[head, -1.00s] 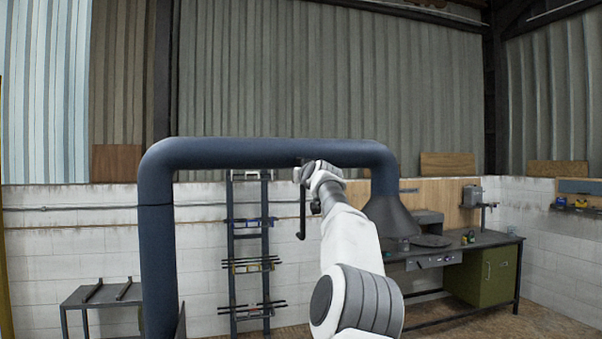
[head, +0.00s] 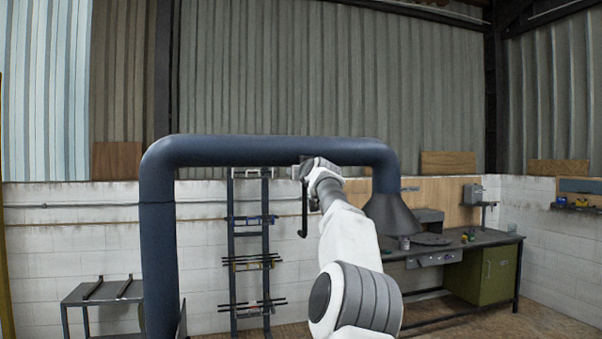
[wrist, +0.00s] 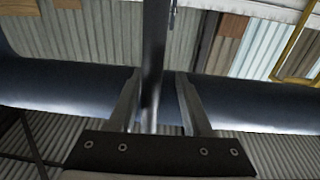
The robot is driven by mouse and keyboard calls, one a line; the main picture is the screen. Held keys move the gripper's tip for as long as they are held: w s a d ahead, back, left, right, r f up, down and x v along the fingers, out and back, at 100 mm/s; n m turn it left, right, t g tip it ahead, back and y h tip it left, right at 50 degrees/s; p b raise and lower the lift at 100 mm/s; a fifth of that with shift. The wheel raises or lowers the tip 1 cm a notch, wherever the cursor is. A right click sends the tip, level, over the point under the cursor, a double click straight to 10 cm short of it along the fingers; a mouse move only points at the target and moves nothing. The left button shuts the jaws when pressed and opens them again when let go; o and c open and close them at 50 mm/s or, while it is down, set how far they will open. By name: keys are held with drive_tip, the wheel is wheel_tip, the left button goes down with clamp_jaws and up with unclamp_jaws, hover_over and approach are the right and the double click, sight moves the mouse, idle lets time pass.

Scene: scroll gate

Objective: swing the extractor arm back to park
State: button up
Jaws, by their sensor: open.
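The extractor arm (head: 240,151) is a thick dark blue pipe that rises from an upright post at left, runs level to the right and bends down into a grey cone hood (head: 392,214). A thin dark handle (head: 304,212) hangs below the pipe. My gripper (head: 305,170) is at the top of this handle, beside the pipe. In the wrist view my gripper (wrist: 160,95) is open, with one finger on each side of the dark handle bar (wrist: 153,60). The pipe (wrist: 245,100) crosses behind the fingers. I cannot tell whether either finger touches the bar.
The hood is over or in front of a workbench (head: 470,240) with a green cabinet (head: 487,276). A rack (head: 250,235) with rods stands against the white block wall. A small grey table (head: 100,295) is at lower left.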

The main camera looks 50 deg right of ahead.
drive_tip(key=b+v, duration=1.3)
drive_tip(key=v, duration=0.4)
drive_tip(key=shift+a, duration=0.25)
drive_tip(key=shift+s, duration=0.1)
